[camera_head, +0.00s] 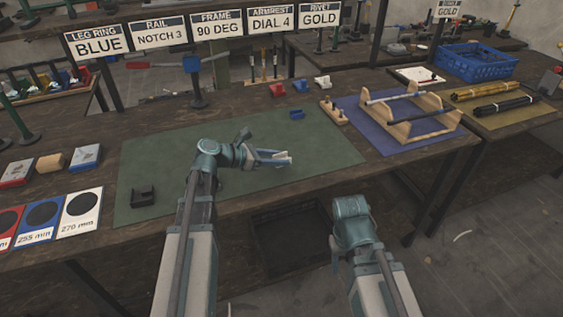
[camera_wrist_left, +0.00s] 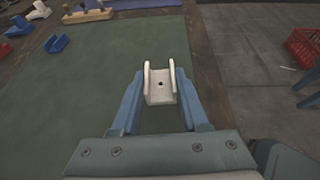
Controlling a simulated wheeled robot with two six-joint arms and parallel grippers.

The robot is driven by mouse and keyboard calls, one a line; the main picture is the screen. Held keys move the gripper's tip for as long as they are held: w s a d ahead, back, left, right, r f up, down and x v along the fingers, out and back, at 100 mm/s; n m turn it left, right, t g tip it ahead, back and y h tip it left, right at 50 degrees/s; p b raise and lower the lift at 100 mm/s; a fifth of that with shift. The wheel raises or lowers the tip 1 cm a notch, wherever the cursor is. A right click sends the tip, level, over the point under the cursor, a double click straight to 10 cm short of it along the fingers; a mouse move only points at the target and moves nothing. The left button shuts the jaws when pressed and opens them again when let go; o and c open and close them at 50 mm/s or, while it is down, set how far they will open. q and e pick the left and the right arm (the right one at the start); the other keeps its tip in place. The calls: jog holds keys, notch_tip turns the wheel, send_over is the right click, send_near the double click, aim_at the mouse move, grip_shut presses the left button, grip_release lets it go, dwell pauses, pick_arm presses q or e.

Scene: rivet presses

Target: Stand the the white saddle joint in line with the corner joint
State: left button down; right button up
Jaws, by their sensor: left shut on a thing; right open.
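The white saddle joint (camera_wrist_left: 161,92) is a U-shaped piece with a small dark hole in its floor. My left gripper (camera_wrist_left: 158,98) is shut on it, with a blue finger against each side. In the head view the left gripper (camera_head: 277,157) and the saddle joint (camera_head: 284,160) are over the right part of the green mat (camera_head: 200,170). A black bracket-like piece (camera_head: 142,197) sits at the mat's left end. I cannot tell which piece is the corner joint.
A wooden rack (camera_head: 440,122) with tubes stands on a blue mat at right. The mat's middle left is clear.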

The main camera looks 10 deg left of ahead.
aim_at(278, 169)
pick_arm(q)
jog(key=shift+w+a+f, duration=0.1)
jog(key=shift+w+a, duration=0.15)
jog(key=shift+w, duration=0.75)
jog(key=shift+s+f, duration=0.15)
notch_tip(278, 169, down, 3)
jog(key=b, duration=0.3)
jog(key=shift+f+b, duration=0.15)
jog(key=shift+b, duration=0.2)
jog(key=shift+f, duration=0.15)
jog(key=shift+c, duration=2.1)
grip_release()
